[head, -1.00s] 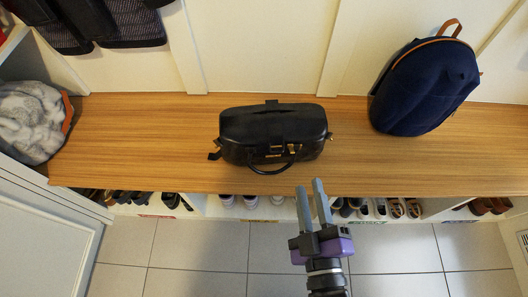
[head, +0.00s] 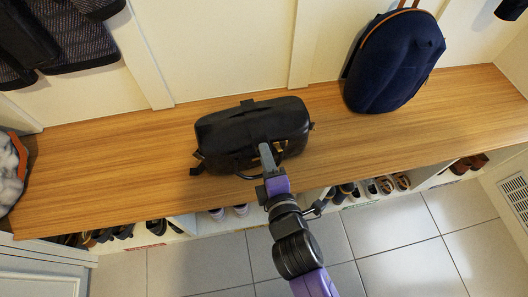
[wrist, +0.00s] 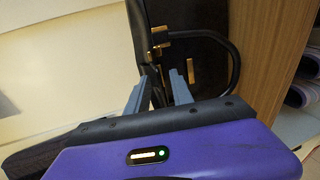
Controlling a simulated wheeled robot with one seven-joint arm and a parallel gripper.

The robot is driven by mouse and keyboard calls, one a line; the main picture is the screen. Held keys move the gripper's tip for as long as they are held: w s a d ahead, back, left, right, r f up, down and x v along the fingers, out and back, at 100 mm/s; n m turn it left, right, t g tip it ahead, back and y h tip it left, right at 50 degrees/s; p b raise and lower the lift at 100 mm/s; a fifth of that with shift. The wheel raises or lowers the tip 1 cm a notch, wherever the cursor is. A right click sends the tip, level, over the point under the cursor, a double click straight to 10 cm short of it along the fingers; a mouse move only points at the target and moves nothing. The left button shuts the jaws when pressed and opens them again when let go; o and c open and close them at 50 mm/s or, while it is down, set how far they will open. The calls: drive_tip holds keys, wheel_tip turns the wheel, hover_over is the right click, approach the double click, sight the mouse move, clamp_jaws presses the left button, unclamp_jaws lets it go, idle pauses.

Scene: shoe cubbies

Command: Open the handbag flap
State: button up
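The black handbag (head: 222,127) sits on the wooden bench, with its handle and gold clasp facing the front edge. My gripper (head: 265,150) is at the front of the handbag and covers part of the clasp area and handle. In the wrist view, the fingers of my gripper (wrist: 162,75) are apart, with a gap between the tips. The handbag (wrist: 190,25) is just beyond them, with gold fittings (wrist: 163,37) and the curved black handle (wrist: 238,62) to the right. I cannot tell whether a fingertip touches the bag. The flap looks closed.
The wooden bench (head: 120,180) is clear on both sides of the bag. A navy backpack (head: 392,65) leans on the wall to the right. A grey furry item (head: 10,175) is at the left end. Shoes (head: 385,185) fill the cubbies below.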

drive_tip(key=shift+x, duration=0.95)
drive_tip(key=shift+c, duration=0.2)
clamp_jaws()
idle(0.6)
